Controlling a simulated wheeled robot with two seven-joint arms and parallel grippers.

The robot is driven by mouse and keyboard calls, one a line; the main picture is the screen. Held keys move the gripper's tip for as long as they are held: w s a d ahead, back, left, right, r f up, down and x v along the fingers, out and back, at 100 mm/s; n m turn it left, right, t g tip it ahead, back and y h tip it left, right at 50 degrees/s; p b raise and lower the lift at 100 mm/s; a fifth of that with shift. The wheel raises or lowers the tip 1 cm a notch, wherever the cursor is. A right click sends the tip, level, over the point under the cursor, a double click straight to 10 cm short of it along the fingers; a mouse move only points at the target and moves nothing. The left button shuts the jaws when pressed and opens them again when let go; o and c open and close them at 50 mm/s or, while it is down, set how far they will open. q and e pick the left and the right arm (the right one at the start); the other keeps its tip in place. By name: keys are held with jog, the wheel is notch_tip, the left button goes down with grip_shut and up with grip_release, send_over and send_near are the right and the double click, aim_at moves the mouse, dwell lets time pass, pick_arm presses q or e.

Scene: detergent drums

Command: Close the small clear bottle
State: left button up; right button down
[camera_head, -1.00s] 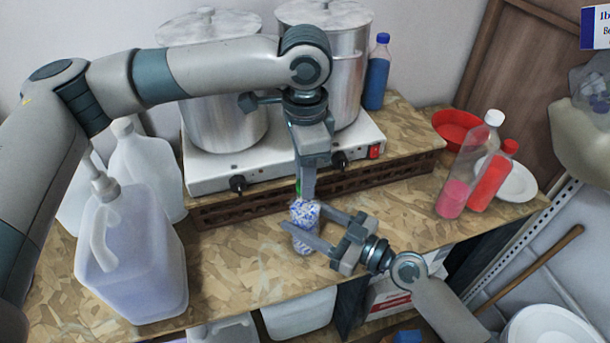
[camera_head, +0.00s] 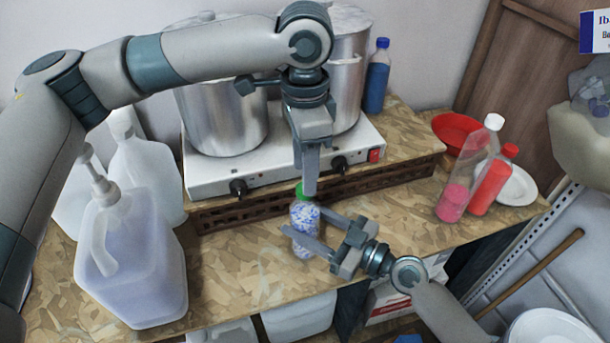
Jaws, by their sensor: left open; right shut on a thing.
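The small clear bottle (camera_head: 304,216) has blue-and-white contents and stands roughly upright on the wood-chip worktop, in front of the stove. A green cap (camera_head: 300,190) sits at its mouth, partly hidden by a finger of my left gripper; how tightly it sits cannot be told. My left gripper (camera_head: 309,190) points down from above, open, with its fingertips beside the cap. My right gripper (camera_head: 318,232) comes in from the lower right and is shut on the bottle's body.
Behind are a white stove (camera_head: 270,160) and steel pots (camera_head: 225,120). A large pump jug (camera_head: 130,255) stands left. Pink (camera_head: 465,175) and red (camera_head: 492,180) bottles stand right, near a red bowl (camera_head: 455,128). The worktop's front edge is close below the bottle.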

pick_arm(q)
jog(key=shift+r, duration=0.4)
jog(key=shift+c, duration=0.2)
jog(key=shift+r+n, duration=0.9)
jog(key=shift+n, duration=0.45)
jog(key=shift+r+n, duration=0.85)
jog(key=shift+n, duration=0.5)
jog(key=shift+f, duration=0.1)
jog(key=shift+f, duration=3.95)
grip_shut()
